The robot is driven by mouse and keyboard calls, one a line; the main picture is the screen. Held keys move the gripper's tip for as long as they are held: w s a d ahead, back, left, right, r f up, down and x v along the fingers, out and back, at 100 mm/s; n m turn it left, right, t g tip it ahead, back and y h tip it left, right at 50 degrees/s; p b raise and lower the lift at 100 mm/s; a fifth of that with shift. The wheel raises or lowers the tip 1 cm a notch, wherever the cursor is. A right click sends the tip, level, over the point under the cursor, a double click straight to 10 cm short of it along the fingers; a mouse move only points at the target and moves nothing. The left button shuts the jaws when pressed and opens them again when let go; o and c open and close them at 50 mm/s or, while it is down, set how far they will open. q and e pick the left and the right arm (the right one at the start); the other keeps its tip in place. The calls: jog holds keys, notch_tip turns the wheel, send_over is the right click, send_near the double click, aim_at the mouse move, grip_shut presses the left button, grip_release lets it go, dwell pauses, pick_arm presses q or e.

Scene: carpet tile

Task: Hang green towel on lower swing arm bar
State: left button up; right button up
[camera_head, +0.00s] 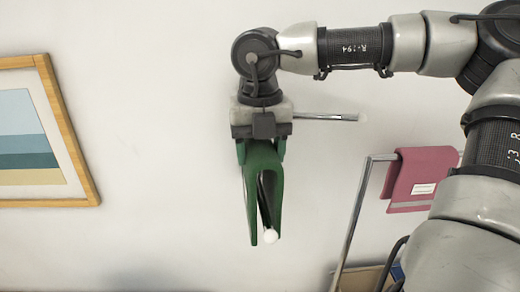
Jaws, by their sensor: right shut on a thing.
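My right gripper (261,143) points down in front of the wall and is shut on the top of the green towel (264,157). The towel hangs in a fold with two flaps. The lower swing arm bar (266,212), with a white ball end, points toward me between the flaps, so the towel appears to straddle it. Whether the fold rests on the bar is unclear. An upper swing arm bar (325,116) sticks out to the right beside my gripper. The bars' wall mount is hidden behind my gripper and towel. My left gripper is out of view.
A metal rack (350,222) with a pink towel (421,176) over its rail stands at the right, partly behind my right arm. A brown container (361,279) is low beside it. A wood-framed picture (57,110) hangs at left. The wall between is clear.

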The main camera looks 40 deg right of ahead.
aim_at(260, 190)
jog(key=shift+f+b, duration=4)
jog(key=shift+f, duration=0.4)
jog(key=o, duration=1.5)
jog(key=shift+o, duration=0.2)
jog(key=shift+r, duration=0.1)
notch_tip(260, 190, up, 11)
jog(key=shift+f+b, duration=0.2)
jog(key=shift+b, duration=0.35)
